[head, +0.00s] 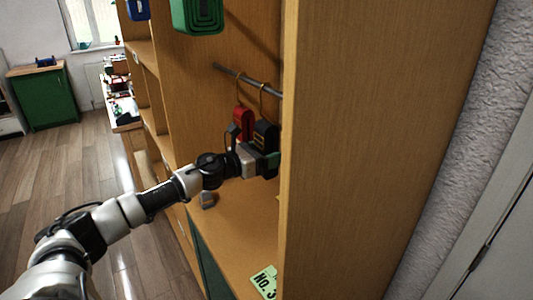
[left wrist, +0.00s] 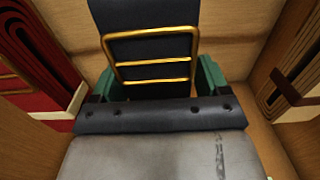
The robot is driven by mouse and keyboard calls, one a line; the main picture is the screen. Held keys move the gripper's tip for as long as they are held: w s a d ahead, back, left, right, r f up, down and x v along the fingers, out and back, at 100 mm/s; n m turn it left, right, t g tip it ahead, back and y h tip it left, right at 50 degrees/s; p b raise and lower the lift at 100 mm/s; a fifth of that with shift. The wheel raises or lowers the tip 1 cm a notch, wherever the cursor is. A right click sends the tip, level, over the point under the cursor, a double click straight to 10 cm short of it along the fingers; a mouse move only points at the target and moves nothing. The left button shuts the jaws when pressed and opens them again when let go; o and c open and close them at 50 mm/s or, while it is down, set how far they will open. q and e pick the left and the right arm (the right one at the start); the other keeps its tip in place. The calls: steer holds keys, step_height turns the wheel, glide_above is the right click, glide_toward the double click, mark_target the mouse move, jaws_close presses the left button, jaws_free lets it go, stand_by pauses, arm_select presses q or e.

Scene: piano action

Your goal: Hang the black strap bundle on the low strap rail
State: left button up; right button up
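The black strap bundle (head: 264,134) is upright below the low strap rail (head: 247,80), beside a hanging red strap bundle (head: 242,122). A gold hook shows above the black bundle at the rail; I cannot tell whether the rail bears its weight. My left gripper (head: 270,162) reaches into the cabinet and is shut on the lower part of the black bundle. In the left wrist view, its green fingers (left wrist: 160,88) stand on both sides of the black bundle (left wrist: 145,48), which has gold wire bars across it. My right gripper is not in view.
A wooden side panel (head: 340,150) stands close right of my left gripper and hides part of the rail.

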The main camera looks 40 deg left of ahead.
arm_select(q)
steer(key=shift+o, duration=0.4)
steer(key=shift+s+f, duration=0.1)
steer(key=shift+s+a+f+b, duration=0.1)
steer(key=shift+s+a+b, duration=0.1)
steer(key=shift+b, duration=0.1)
steer(key=b+v, duration=0.6)
steer(key=v, duration=0.4)
